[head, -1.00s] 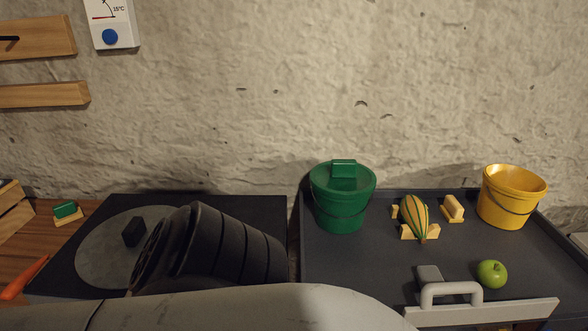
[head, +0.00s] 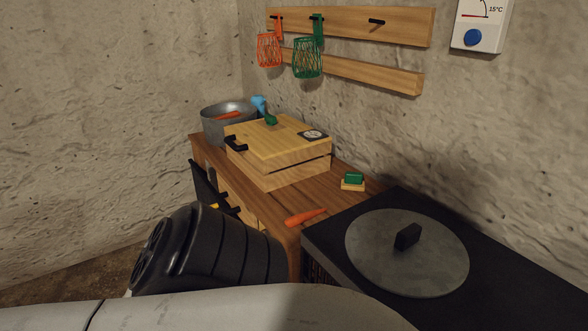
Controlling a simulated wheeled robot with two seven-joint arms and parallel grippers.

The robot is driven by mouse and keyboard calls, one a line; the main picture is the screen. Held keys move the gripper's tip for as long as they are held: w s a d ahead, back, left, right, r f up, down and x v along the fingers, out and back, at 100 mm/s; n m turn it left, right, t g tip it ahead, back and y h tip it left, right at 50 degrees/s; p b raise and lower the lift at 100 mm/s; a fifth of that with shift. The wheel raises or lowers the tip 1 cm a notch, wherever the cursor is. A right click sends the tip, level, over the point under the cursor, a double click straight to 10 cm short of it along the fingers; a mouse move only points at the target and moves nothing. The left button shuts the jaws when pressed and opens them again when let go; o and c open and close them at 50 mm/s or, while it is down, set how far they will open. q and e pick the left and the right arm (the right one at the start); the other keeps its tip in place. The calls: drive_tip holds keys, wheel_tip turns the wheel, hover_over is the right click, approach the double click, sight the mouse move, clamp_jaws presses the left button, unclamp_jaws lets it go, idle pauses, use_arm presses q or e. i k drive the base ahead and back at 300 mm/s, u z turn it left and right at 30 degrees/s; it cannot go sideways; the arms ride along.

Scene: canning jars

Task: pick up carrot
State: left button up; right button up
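An orange carrot (head: 306,216) lies on the wooden counter (head: 338,203), near its front edge and just left of the dark stovetop. Its whole length looks uncovered. Another orange piece, which may also be a carrot, shows inside the grey metal pot (head: 226,124) at the far left end of the counter. Neither of my grippers can be made out in the head view. A pale arm link of mine crosses the bottom of the view.
A wooden crate (head: 281,158) with a lid board stands behind and left of the carrot. A green-topped block (head: 353,181) sits behind and right of it. A round grey lid (head: 407,252) lies on the stovetop (head: 510,262). Red (head: 269,50) and green (head: 307,58) baskets hang on the wall.

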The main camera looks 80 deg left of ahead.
sight(296, 219)
drive_tip(key=u, duration=2.35)
